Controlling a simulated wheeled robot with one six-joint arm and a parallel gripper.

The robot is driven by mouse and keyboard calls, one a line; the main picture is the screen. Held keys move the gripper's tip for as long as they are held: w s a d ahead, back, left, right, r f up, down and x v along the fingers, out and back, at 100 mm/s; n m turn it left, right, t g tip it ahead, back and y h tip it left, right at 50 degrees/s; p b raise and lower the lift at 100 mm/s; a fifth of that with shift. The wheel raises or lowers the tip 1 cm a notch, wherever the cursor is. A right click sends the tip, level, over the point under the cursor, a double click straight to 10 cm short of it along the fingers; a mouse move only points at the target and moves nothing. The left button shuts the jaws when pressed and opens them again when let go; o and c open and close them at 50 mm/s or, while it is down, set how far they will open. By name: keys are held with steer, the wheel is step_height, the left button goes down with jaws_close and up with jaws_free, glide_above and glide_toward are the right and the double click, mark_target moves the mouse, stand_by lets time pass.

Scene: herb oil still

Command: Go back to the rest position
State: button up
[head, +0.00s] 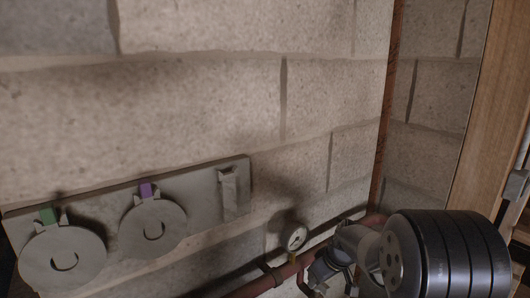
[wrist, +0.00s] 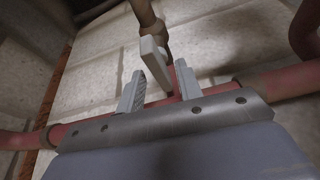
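My gripper (wrist: 159,88) shows in the wrist view with its two grey fingers apart. A pale grey lever-like piece (wrist: 153,60) shows just beyond and between the fingertips, in front of a brownish upright pipe (wrist: 148,14). No contact between it and the fingers is clear. In the head view my arm reaches into the lower right, close to a red pipe (head: 245,289); the fingertips cannot be made out there.
A grey panel (head: 200,189) on the block wall carries a green-tagged disc (head: 62,262), a purple-tagged disc (head: 153,227) and a small bracket (head: 229,190). A round gauge (head: 297,238) stands on the red pipe. A wooden post (head: 490,110) is at the right. The upper wall is clear.

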steer(key=shift+a+m+h+p, duration=0.15)
steer(key=shift+m+h+p, duration=0.65)
steer(key=shift+m+p, duration=0.9)
steer(key=shift+m+t+h+b, duration=0.3)
steer(key=shift+m+h+b, duration=0.2)
steer(key=shift+m, duration=1.7)
